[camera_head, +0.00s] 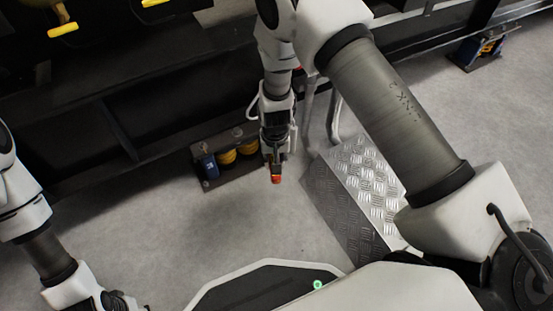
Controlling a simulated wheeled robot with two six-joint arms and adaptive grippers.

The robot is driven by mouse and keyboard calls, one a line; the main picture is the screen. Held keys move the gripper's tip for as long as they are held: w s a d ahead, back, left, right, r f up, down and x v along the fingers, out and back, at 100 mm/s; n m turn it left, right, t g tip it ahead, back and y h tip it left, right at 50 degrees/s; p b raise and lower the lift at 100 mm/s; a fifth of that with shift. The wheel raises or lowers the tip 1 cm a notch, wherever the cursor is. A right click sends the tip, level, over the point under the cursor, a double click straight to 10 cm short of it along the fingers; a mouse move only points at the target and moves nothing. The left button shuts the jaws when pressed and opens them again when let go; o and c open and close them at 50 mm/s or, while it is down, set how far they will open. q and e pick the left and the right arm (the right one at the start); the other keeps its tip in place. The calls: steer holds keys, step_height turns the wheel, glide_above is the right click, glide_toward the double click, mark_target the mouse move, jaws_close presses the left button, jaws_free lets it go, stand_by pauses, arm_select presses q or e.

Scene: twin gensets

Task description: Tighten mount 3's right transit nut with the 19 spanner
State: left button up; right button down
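A mount (228,160) sits low against the dark frame, with a blue cylinder (209,166) at its left and orange-yellow springs (228,157) beside it. Its right end is partly behind my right gripper, and I cannot make out a transit nut there. My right gripper (274,160) points down just right of and in front of this mount. A small red-orange tip (277,180) with some green above it shows at its fingers; I cannot tell whether it is the spanner. My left gripper (120,300) is at the bottom left, partly cut off by the picture edge.
A tread-plate step (362,185) stands right of my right gripper, with a grey tube (334,120) behind it. Another mount (482,50) is at the top right. Yellow handles (63,29) show at the top left. Grey floor (140,225) is clear at left centre.

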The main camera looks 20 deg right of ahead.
steer(key=shift+w+a+r, duration=0.15)
steer(key=shift+w+a, duration=0.05)
steer(key=shift+a, duration=0.2)
steer(key=shift+w+a+m+p, duration=0.35)
steer(key=shift+a+m+p, duration=0.05)
steer(key=shift+a+m, duration=0.45)
steer(key=shift+w+a+m, duration=0.4)
steer(key=shift+a+m, duration=0.05)
steer(key=shift+a, duration=0.15)
steer(key=shift+w+a+m, duration=0.35)
steer(key=shift+a+m, duration=0.05)
steer(key=shift+a, duration=0.2)
steer(key=shift+w+a+m+b, duration=0.9)
steer(key=shift+w+a+b, duration=0.05)
steer(key=shift+a, duration=0.15)
